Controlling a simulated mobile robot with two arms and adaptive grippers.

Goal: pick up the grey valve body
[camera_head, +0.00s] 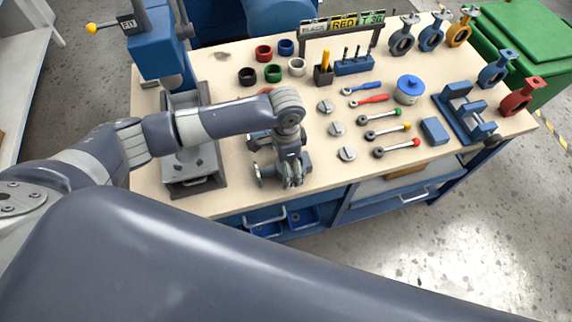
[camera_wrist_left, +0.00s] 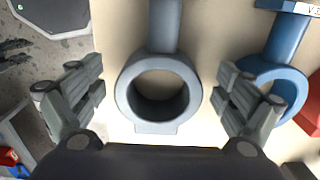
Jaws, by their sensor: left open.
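The grey valve body (camera_wrist_left: 128,92), a thick ring with a neck, lies on the light tabletop in the left wrist view. My left gripper (camera_wrist_left: 160,85) is open, with one finger on each side of the ring and visible gaps between. In the head view my left gripper (camera_head: 282,172) is over the front part of the workbench; it and the arm hide what lies beneath. A blue valve body (camera_wrist_left: 285,45) is beside the grey one, partly behind the right finger. My right gripper is not in view.
The workbench (camera_head: 225,200) holds a blue press (camera_head: 158,45) at left, coloured rings, several ratchet tools and a blue vise (camera_head: 465,115). Another greyish valve body (camera_head: 403,38) stands at the back with blue and orange ones. A red valve body (camera_head: 519,95) is at right.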

